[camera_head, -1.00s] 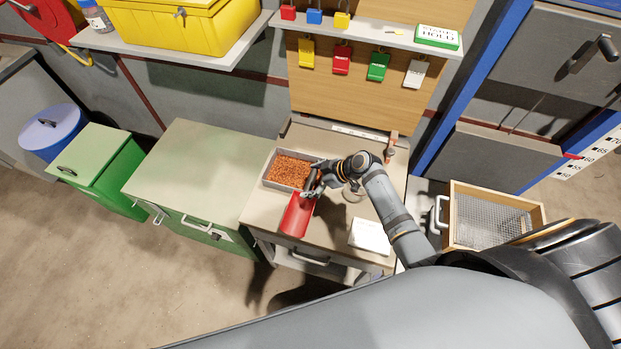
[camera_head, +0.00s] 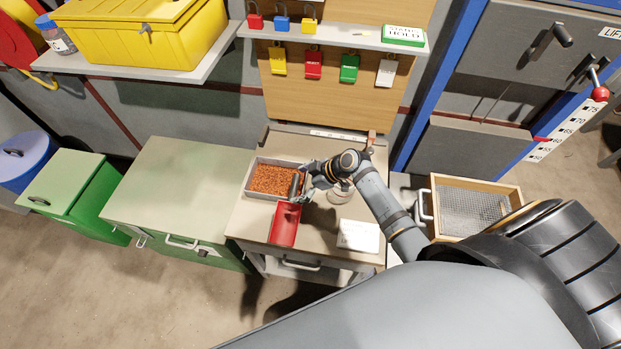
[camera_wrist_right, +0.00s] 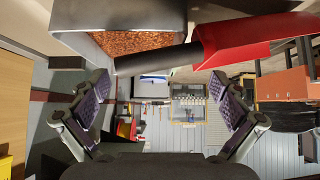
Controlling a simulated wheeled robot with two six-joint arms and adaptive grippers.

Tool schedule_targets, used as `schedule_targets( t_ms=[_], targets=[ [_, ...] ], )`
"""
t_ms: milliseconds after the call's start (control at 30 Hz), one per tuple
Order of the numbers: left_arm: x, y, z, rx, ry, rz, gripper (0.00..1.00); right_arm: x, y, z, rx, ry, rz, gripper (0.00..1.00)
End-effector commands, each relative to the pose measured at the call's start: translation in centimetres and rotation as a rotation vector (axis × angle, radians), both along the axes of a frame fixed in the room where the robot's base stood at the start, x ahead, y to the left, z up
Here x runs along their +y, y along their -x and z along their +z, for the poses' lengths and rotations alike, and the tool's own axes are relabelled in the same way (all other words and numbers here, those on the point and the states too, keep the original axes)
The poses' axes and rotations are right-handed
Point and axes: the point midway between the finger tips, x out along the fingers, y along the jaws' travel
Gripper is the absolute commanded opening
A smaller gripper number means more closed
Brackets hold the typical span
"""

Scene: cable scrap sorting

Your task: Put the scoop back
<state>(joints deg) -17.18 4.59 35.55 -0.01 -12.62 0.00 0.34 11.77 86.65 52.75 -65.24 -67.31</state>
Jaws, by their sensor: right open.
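The red scoop (camera_head: 285,226) lies on the workbench top (camera_head: 253,222) in front of the grey tray of copper granules (camera_head: 270,180). Its dark handle (camera_head: 295,184) points back toward the tray's right end; whether it rests on the rim I cannot tell. My right gripper (camera_head: 306,190) is open and empty, just right of the handle. In the right wrist view the fingers of the right gripper (camera_wrist_right: 160,105) are spread wide, with nothing between them. The scoop (camera_wrist_right: 245,40) and its handle (camera_wrist_right: 155,58) show beyond them. My left gripper is not in view.
A white card (camera_head: 358,236) lies at the bench's front right. A round clear object (camera_head: 340,193) stands partly behind my right arm. A wood-framed mesh sieve (camera_head: 475,211) is to the right. A green cabinet (camera_head: 180,185) adjoins on the left.

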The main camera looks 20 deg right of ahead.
Motion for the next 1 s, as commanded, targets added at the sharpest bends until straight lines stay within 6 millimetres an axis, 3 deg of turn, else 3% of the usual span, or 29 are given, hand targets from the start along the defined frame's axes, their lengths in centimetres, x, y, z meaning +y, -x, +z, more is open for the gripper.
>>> schedule_targets(
  t_ms=[200, 400, 1000],
  targets=[
    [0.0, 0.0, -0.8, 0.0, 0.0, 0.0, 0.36, -3.5, 2.3, 3.7, -0.001, 0.008, 0.002, 1.0],
    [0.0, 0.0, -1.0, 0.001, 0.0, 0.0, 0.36, -5.2, 3.4, 5.9, -0.001, 0.003, 0.001, 1.0],
    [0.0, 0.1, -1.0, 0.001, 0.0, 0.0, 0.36, -5.4, 3.6, 6.5, 0.0, -0.001, 0.001, 1.0]
  ],
)
